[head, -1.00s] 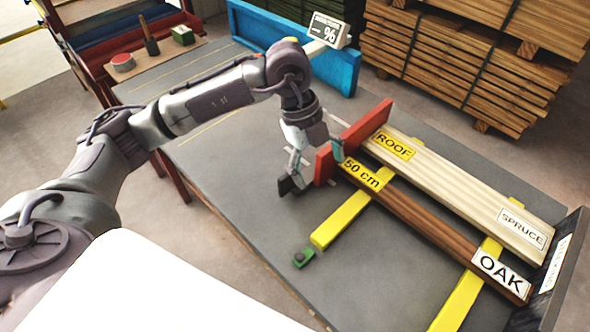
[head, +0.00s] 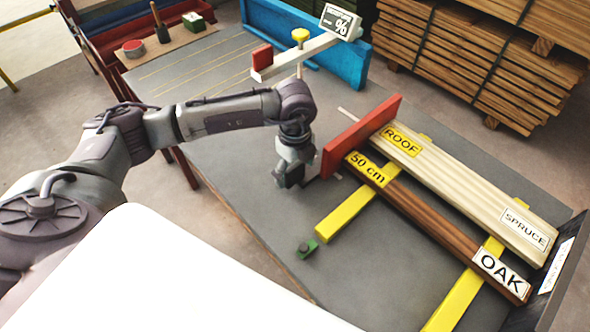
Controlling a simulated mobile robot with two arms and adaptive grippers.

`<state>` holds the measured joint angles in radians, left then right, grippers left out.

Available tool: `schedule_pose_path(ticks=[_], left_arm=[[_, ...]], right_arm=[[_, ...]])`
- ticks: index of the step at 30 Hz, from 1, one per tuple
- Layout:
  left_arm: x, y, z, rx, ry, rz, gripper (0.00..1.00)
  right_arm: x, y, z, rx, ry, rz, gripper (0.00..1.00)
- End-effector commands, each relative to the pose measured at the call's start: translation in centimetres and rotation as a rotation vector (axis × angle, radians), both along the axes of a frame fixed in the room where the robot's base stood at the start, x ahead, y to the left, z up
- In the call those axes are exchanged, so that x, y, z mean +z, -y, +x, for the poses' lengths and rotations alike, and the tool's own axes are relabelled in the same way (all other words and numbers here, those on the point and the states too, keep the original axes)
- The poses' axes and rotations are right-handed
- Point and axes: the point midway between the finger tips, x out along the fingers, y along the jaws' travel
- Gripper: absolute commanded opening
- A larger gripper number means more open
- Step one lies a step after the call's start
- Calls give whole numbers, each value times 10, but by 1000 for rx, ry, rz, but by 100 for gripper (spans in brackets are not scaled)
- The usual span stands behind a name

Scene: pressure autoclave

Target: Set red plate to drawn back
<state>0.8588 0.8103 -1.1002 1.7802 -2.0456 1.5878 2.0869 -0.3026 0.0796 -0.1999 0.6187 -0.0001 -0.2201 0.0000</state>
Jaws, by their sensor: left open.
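The red plate (head: 362,136) stands upright on the grey table, across the left ends of two boards. It is at or very close to the ends of the pale SPRUCE board (head: 462,190) and the brown OAK board (head: 430,222); any small gap is hidden. My left gripper (head: 288,178) is just left of the plate's near end, low over the table. It is open and appears empty and apart from the plate. Its fingers are dark and partly hidden by the wrist. My right gripper is not in view.
Yellow strips (head: 340,220) lie under the boards, and a dark end stop (head: 548,275) stands at right. A pale bar with a red end (head: 262,60) and a blue rail (head: 345,68) are behind.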

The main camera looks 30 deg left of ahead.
Motion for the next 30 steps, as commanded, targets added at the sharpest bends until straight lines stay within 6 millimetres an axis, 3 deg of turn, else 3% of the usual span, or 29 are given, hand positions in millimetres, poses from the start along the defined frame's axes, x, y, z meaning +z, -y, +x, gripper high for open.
schedule_pose_path(ticks=[4,13,27,30], left_arm=[[-11,0,0,0,-1,-1,88],[-13,0,0,-1,0,0,88],[-13,0,0,-1,0,0,11],[-12,0,0,-1,0,0,0]], right_arm=[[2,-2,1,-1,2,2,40],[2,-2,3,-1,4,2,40],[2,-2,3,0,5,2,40],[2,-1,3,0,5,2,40]])
